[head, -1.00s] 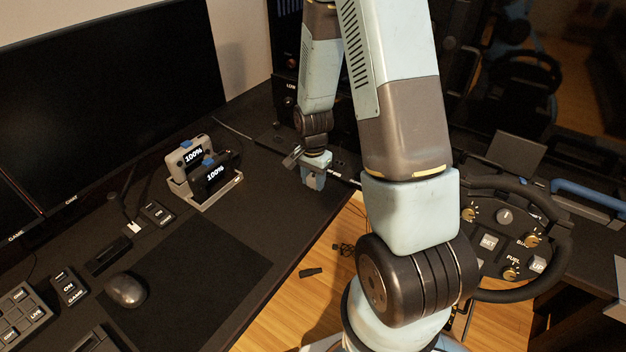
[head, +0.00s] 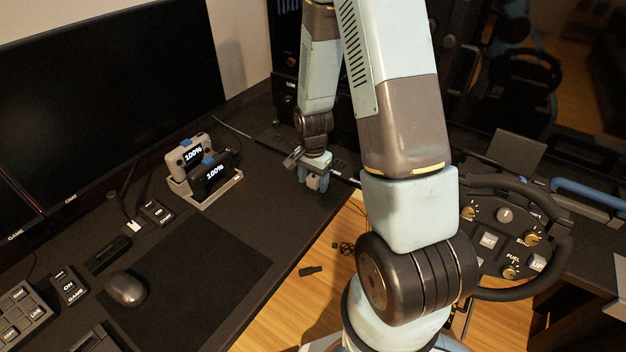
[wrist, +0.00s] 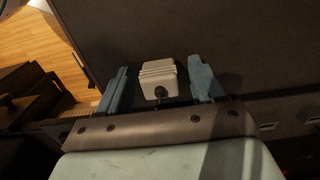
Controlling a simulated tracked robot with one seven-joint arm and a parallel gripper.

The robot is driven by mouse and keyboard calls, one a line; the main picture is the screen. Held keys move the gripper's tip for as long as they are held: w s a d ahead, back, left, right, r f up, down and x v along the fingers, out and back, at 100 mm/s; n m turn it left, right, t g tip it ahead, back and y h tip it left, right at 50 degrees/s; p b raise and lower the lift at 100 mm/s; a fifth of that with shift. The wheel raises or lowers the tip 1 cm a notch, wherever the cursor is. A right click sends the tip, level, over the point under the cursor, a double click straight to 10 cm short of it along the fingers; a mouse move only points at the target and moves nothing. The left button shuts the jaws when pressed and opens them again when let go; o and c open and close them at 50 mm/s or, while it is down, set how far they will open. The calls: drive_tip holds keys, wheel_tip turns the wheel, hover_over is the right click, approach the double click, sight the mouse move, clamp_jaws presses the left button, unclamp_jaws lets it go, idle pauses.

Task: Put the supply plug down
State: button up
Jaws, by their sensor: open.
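The supply plug (wrist: 157,76) is a pale, ribbed block with a dark cable at its near end. In the wrist view it is on the dark desk surface, between the two blue-grey fingers of my gripper (wrist: 159,88). A gap shows on each side of the plug, so the fingers stand apart from it. In the head view my gripper (head: 313,182) is low over the desk's far right part, near the edge. The plug is hard to make out there.
The desk (head: 290,215) is clear just left of my gripper. A dock with two 100% devices (head: 205,188) stands further left, with a mouse (head: 126,290) in front. A steering wheel (head: 560,250) is at right. A small dark item (head: 311,271) lies on the wooden floor.

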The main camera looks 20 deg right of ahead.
wheel_tip(320, 180, up, 13)
wheel_tip(320, 180, up, 16)
drive_tip(key=n+t, duration=0.3)
drive_tip(key=n, duration=0.2)
hover_over(314, 177)
drive_tip(key=s, duration=0.7)
drive_tip(key=s+r+n+t, duration=0.2)
drive_tip(key=s+r+n, duration=0.3)
drive_tip(key=s+r, duration=0.5)
drive_tip(key=shift+s+a+n+t, duration=0.3)
drive_tip(key=shift+s+a+n, duration=0.1)
drive_tip(key=shift+s, duration=1.05)
